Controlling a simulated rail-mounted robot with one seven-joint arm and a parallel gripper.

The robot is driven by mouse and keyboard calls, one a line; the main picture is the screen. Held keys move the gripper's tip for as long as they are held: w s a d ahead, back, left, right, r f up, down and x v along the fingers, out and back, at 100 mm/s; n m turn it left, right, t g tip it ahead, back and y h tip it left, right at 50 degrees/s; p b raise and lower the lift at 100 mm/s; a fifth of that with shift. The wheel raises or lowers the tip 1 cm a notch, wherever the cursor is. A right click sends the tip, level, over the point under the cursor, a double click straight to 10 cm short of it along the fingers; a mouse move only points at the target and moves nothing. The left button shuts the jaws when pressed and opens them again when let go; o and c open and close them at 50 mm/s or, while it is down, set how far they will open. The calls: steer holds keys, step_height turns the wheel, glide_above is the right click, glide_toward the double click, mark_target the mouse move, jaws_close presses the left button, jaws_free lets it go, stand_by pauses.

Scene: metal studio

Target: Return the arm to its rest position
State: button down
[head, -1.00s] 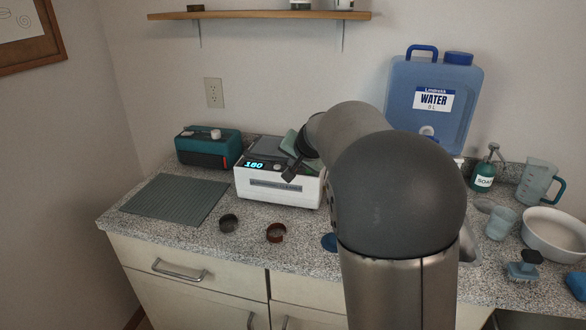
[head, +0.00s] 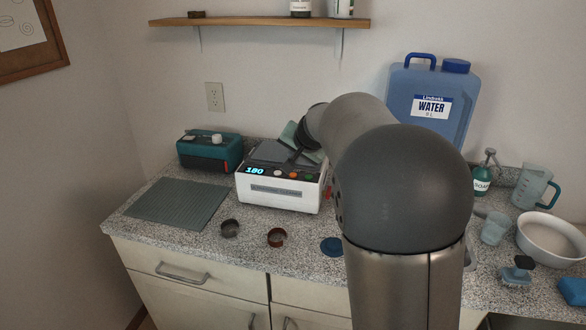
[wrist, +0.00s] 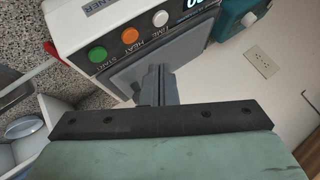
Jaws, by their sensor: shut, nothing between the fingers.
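My gripper (head: 296,156) is in the head view above the top right part of a white heating device, partly hidden by my own arm. In the wrist view its dark fingers (wrist: 158,84) are together with nothing between them, over the device's grey top. The white device (head: 278,197) stands on the counter with a lit "180" display. The wrist view shows its front panel (wrist: 110,38) with green, orange and white buttons. I cannot tell whether the fingers touch the device.
A teal box (head: 209,150), a ribbed mat (head: 178,203), two small rings (head: 230,228) (head: 277,237) and a blue disc (head: 332,246) are on the counter. A water container (head: 430,105), jug (head: 531,187) and bowl (head: 552,238) are at right. A shelf (head: 260,20) is above.

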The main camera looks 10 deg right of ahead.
step_height(320, 180, up, 3)
steer(key=shift+f+p, duration=0.1)
steer(key=shift+p, duration=0.75)
